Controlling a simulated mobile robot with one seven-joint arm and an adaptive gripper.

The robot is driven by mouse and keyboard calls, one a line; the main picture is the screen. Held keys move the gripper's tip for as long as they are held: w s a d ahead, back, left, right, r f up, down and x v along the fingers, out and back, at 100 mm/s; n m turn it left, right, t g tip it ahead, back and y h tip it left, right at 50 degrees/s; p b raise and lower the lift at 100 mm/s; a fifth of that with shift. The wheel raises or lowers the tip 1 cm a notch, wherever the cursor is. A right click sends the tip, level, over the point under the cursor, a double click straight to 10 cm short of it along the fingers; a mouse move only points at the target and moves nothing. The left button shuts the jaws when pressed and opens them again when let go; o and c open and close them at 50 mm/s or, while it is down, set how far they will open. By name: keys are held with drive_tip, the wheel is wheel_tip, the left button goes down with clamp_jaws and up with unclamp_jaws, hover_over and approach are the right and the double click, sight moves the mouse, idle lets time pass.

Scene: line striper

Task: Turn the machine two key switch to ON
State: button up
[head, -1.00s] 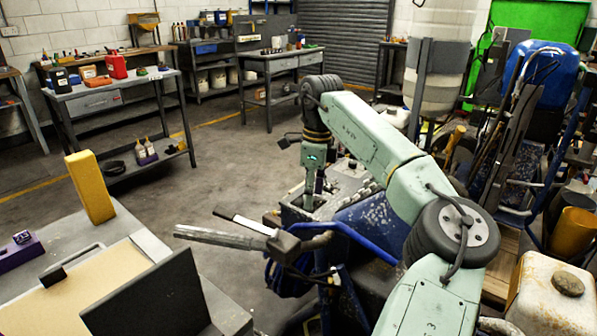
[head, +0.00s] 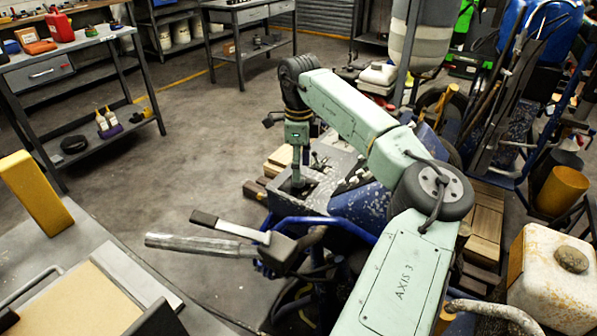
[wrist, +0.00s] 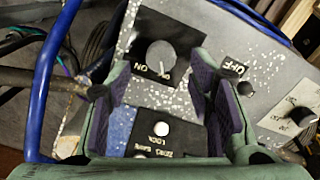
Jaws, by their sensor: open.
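My gripper (head: 298,180) points down over the grey control panel (head: 335,158) of the blue, paint-chipped line striper (head: 372,205). In the wrist view my gripper (wrist: 165,95) is open and empty, with purple pads on both fingers. Between and beyond the fingertips is a round grey knob (wrist: 161,55) on a black plate, with ON lettered at its lower left. I cannot tell which control is the machine two key switch.
A blue tube frame (wrist: 50,80) runs along the left. A handlebar (head: 200,243) juts left in the head view.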

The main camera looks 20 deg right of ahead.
drive_tip(key=shift+f, duration=1.8)
drive_tip(key=shift+c, duration=0.5)
clamp_jaws()
